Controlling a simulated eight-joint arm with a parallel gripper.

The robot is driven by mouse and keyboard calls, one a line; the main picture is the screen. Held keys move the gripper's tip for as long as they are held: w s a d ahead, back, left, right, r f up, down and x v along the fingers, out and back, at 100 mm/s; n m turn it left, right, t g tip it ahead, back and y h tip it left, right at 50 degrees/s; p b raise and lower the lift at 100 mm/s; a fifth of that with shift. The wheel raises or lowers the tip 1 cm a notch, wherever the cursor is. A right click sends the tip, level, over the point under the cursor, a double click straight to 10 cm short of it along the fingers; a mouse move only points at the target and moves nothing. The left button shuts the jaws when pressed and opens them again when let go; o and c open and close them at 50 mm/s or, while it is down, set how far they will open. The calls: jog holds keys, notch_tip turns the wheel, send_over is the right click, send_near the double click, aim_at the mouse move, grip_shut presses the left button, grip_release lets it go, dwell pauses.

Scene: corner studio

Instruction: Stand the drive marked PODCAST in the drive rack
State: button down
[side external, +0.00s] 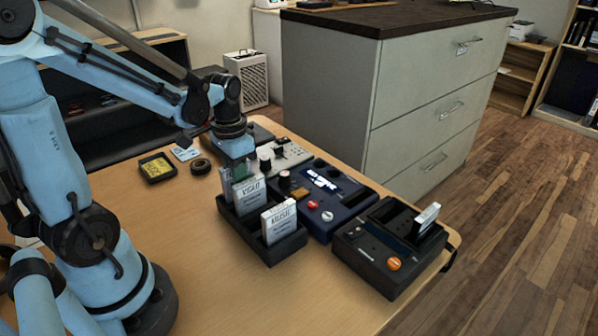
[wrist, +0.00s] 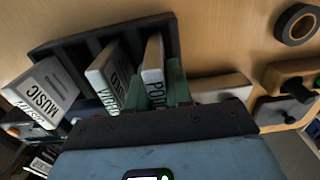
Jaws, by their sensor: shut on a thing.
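The drive marked POD, its label partly hidden (wrist: 153,62), is pale and upright between the green fingers of my gripper (wrist: 157,84). My gripper (side external: 237,168) is shut on it at the back-left end of the black drive rack (side external: 271,255). The held drive (side external: 226,186) has its lower end at or inside the end slot; I cannot tell how deep. The VIDEO drive (side external: 249,204) stands beside it in the rack, and the MUSIC drive (side external: 279,222) stands nearer the front. Both also show in the wrist view, VIDEO (wrist: 106,76) and MUSIC (wrist: 42,92).
A black dock with an orange button (side external: 385,262) holds another pale drive (side external: 427,217) at right. A blue device with knobs (side external: 330,207) and a grey mixer (side external: 284,155) stand behind the rack. A tape roll (side external: 201,166) and yellow-edged box (side external: 158,168) lie left. The front table is clear.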

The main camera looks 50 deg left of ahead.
jog(key=shift+f, duration=0.7)
dwell(0.3)
jog(key=c, duration=0.9)
grip_release()
jog(key=shift+c, duration=0.2)
jog(key=shift+r, duration=3)
jog(key=shift+r, duration=2.5)
